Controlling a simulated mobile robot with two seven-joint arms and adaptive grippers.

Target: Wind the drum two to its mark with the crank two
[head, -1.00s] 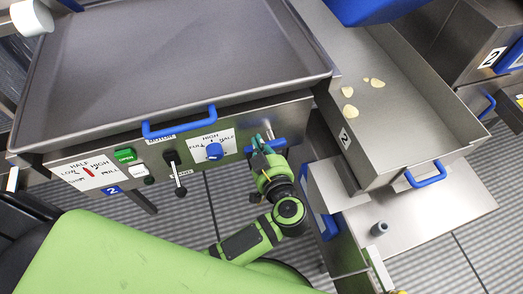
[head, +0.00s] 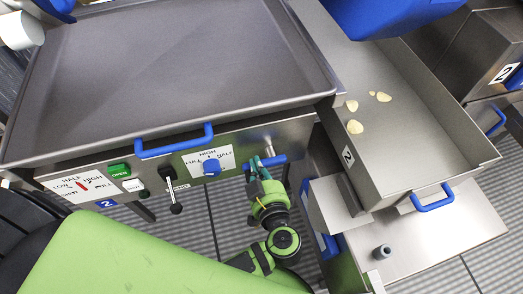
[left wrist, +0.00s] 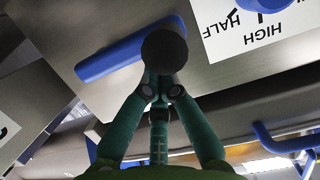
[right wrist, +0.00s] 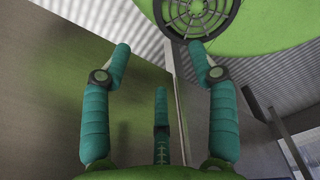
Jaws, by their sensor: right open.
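Crank two (head: 280,159) is a blue bar on a metal shaft at the right end of the front panel, with a dark round knob (left wrist: 163,50) at one end. The blue bar also shows in the left wrist view (left wrist: 105,62). My left gripper (head: 257,164) is at the bar's left end, its fingers closed together at the knob (left wrist: 161,82). My right gripper (right wrist: 161,62) is open and empty, seen only in the right wrist view. A large blue body (head: 385,14) is cut off at the top of the head view; I cannot tell whether it is drum two. No drum mark shows.
The panel carries a blue selector knob (head: 211,167), a black lever (head: 171,187), a green button (head: 119,170) and a red-pointer dial (head: 81,185). A blue handle (head: 174,147) sticks out above. A metal tray (head: 410,125) holding several pale chips stands right, near a small grey cylinder (head: 381,252).

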